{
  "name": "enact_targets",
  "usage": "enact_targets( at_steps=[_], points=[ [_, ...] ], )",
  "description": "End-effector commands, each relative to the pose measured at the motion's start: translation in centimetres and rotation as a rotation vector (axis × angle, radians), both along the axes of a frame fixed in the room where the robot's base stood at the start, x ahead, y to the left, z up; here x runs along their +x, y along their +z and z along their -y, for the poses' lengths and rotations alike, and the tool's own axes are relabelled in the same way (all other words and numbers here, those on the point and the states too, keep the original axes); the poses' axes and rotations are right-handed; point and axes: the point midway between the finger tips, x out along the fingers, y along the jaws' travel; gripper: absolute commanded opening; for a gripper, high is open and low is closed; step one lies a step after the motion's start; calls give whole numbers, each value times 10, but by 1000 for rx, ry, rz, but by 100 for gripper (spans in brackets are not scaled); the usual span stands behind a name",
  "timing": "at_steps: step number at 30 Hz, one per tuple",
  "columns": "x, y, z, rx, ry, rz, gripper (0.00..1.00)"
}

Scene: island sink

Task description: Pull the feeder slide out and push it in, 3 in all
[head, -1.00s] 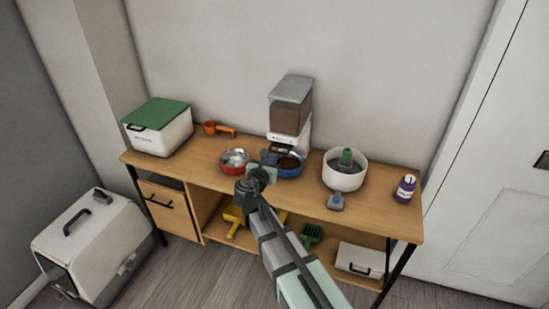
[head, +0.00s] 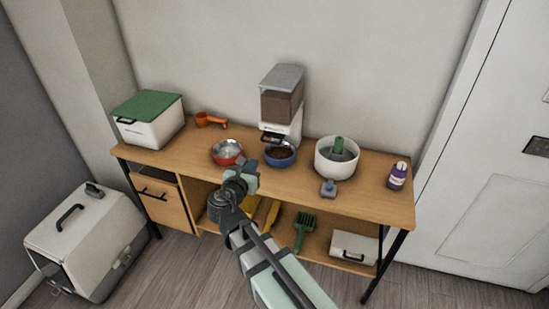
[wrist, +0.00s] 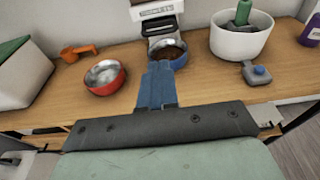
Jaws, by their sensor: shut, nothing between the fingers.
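The feeder (head: 281,106) stands at the back of the table, with a grey lid, a clear hopper of brown kibble and a white base. Its dark slide with a loop handle (wrist: 161,27) shows at the base front in the wrist view; how far out it sits I cannot tell. The blue bowl (head: 280,160) with kibble sits below it, partly covered by my fingers in the wrist view. My gripper (wrist: 158,68) is shut and empty, its blue fingers pointing at the feeder, apart from the slide.
A red metal bowl (head: 227,152) is left of the blue bowl. A white pot (head: 337,163) with a green item and a small blue-topped object (head: 328,189) are right. An orange scoop (head: 211,120), green-lidded box (head: 150,126) and purple bottle (head: 398,178) stand farther out.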

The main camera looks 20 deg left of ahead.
Motion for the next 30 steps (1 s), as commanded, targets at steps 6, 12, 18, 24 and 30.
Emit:
enact_targets(
  at_steps=[6,12,18,24,30],
  points=[
    [0,0,0,0,0,0,0],
    [4,-7,5,-8,-9,-6,17],
    [13,-38,13,-56,-23,-24,36],
    [28,-55,11,-146,-20,59,56],
    [34,-37,0,-98,-1,181,75]
  ],
)
